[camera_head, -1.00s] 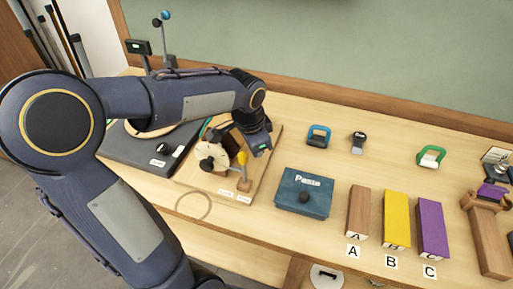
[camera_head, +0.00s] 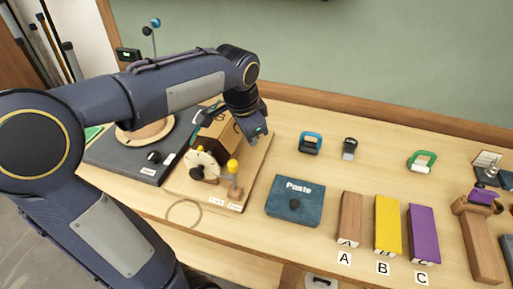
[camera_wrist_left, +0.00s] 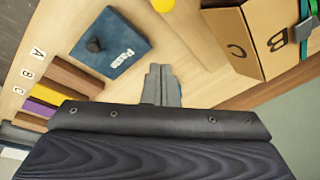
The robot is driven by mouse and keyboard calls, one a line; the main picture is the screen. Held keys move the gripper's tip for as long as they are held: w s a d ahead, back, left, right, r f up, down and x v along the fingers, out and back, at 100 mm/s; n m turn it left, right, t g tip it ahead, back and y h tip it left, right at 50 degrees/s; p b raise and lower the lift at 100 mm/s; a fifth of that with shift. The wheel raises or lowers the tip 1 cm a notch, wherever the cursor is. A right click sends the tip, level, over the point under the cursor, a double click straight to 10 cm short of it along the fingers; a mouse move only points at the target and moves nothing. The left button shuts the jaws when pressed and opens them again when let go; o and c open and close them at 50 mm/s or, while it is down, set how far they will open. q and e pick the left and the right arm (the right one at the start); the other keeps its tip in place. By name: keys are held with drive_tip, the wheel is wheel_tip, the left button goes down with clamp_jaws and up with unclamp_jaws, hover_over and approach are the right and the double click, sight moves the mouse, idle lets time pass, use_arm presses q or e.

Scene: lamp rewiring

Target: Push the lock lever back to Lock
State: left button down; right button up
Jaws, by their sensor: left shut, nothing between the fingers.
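The lever with a yellow knob (camera_head: 233,166) stands nearly upright on the wooden board (camera_head: 259,160), beside a white disc (camera_head: 204,166). White labels (camera_head: 216,202) lie at the board's front edge, too small to read. My left gripper (camera_head: 262,137) is above the back right of the board, behind the lever and apart from it. Its fingers (camera_wrist_left: 162,85) are shut and empty in the left wrist view. There, part of a yellow knob (camera_wrist_left: 163,5) shows at the top edge. My right gripper is not in view.
A lettered brown box (camera_head: 217,135) stands on the board behind the disc. A blue Paste box (camera_head: 294,203) lies right of the board, with blocks A (camera_head: 349,218), B (camera_head: 387,225) and C (camera_head: 423,234) further right. A cable loop (camera_head: 184,213) lies at the front edge.

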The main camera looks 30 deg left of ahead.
use_arm(q)
drive_tip(key=v, duration=0.3)
drive_tip(key=shift+a+r, duration=0.3)
drive_tip(key=shift+r, duration=0.1)
drive_tip(key=shift+s, duration=0.1)
drive_tip(key=s+d+f+n+t+h, duration=0.1)
drive_tip(key=s+d+f+n, duration=0.3)
drive_tip(key=s, duration=0.4)
drive_tip(key=s+d+f+n+t+h, duration=0.2)
drive_tip(key=s+d+f+n, duration=0.2)
drive_tip(key=s, duration=0.4)
drive_tip(key=shift+s+d+f+h, duration=0.25)
drive_tip(key=shift+d+f+h, duration=0.15)
drive_tip(key=shift+d+f, duration=0.1)
